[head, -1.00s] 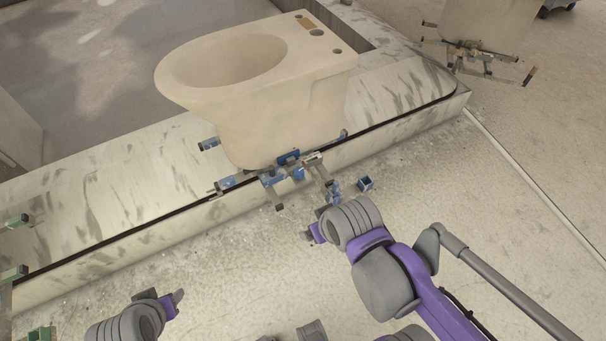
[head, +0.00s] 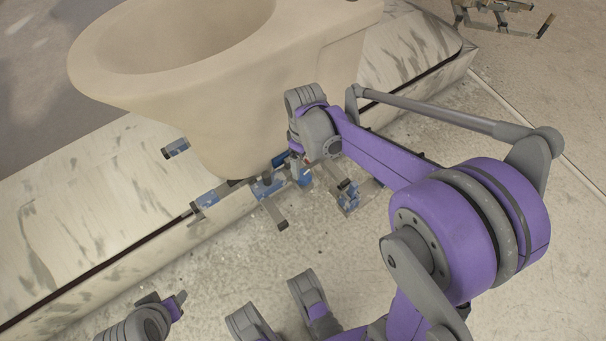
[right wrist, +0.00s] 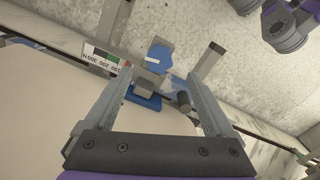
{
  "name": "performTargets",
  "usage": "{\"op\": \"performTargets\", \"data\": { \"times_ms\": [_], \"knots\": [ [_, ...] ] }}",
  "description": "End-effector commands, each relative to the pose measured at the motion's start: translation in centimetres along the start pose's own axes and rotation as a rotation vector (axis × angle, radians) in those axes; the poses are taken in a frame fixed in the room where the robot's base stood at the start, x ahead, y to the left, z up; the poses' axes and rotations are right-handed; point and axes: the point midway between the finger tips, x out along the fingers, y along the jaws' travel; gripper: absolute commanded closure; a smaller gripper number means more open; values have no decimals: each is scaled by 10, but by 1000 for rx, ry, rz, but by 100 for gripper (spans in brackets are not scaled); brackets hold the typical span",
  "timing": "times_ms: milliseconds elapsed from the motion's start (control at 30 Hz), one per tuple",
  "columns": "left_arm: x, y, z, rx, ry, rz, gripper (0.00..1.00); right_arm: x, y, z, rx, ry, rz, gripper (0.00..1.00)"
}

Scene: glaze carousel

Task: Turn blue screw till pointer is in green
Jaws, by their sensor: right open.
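In the right wrist view, the blue screw (right wrist: 158,56) has a faceted blue head with a pale bar across it. It lies between the fingers of my right gripper (right wrist: 161,72), which is open and apart from it. A gauge plate (right wrist: 103,60) marked 100, 200, 300 N with a green part is to the left; I cannot make out its pointer.
A large beige ceramic basin (head: 130,100) stands on the pale, streaked ledge (head: 75,225), above the clamp. A blue and grey part (head: 347,196) is right of the clamp. Another metal fixture (head: 500,10) is at top right.

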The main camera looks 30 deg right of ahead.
Motion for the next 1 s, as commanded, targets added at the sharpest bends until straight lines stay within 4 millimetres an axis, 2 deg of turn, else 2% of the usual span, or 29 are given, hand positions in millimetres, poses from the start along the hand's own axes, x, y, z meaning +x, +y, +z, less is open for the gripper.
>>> {"op": "performTargets", "data": {
  "times_ms": [33, 100, 300, 500, 767, 1000],
  "knots": [
    [7, 0, 2, 0, -2, 0, 50, 14, 0, -1, 0, -1, 0, 11],
    [12, 0, 3, 0, -4, 0, 50, 28, 0, -1, 0, -1, 0, 11],
    [22, 0, 6, 0, -6, 0, 50, 58, 0, -1, 1, 0, 0, 11],
    [26, 0, 6, 0, -7, 0, 50, 70, 0, 0, 1, 1, 0, 11],
    [26, 0, 6, 0, -7, 0, 50, 70, 0, 0, 1, 1, 1, 11],
    [26, 0, 6, 0, -7, 0, 50, 70, 0, 0, 1, 1, 1, 53]
  ]
}}
